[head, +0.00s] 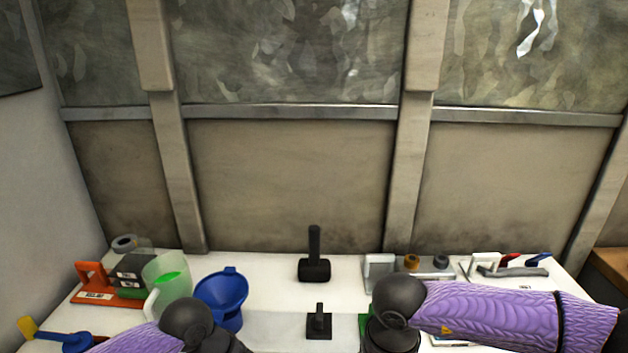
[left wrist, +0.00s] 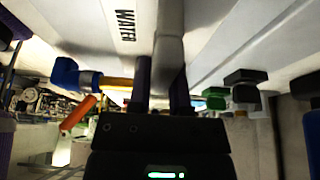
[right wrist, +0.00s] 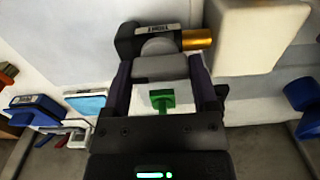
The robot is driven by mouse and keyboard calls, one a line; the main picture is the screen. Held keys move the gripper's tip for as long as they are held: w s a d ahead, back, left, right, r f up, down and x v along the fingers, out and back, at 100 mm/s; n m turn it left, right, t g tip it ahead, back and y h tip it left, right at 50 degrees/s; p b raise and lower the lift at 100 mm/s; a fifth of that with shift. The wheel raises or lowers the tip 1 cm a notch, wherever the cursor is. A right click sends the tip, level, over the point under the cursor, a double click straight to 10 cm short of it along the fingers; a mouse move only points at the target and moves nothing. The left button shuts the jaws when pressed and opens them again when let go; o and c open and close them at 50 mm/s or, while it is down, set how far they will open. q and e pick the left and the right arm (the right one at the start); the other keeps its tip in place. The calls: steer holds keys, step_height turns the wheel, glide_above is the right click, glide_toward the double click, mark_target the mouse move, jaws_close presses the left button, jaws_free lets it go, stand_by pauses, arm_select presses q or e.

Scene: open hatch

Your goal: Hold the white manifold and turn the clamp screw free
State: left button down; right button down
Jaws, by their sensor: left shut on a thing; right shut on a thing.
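In the left wrist view, my left gripper (left wrist: 163,95) is shut with its purple fingers on either side of a pale bar (left wrist: 168,58), which looks like part of the white manifold. In the right wrist view, my right gripper (right wrist: 163,82) is shut across a grey piece (right wrist: 160,67), which looks like the clamp screw's head. This piece lies against a black fitting (right wrist: 135,40) with a brass end (right wrist: 196,39). A green T-shaped part (right wrist: 161,100) shows between the right fingers. Neither gripper's fingertips show in the head view, where only my forearms reach in.
On the white bench stand a blue funnel-like cup (head: 221,292), a clear jug (head: 168,280), a black mallet-shaped tool (head: 314,268) and a small black block (head: 319,323). A blue-and-orange valve (left wrist: 66,74) is left of my left gripper. A white block (right wrist: 262,38) is beside my right gripper.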

jaws_free()
steer(key=shift+r, duration=0.1)
step_height(320, 180, up, 12)
steer(key=shift+c, duration=0.3)
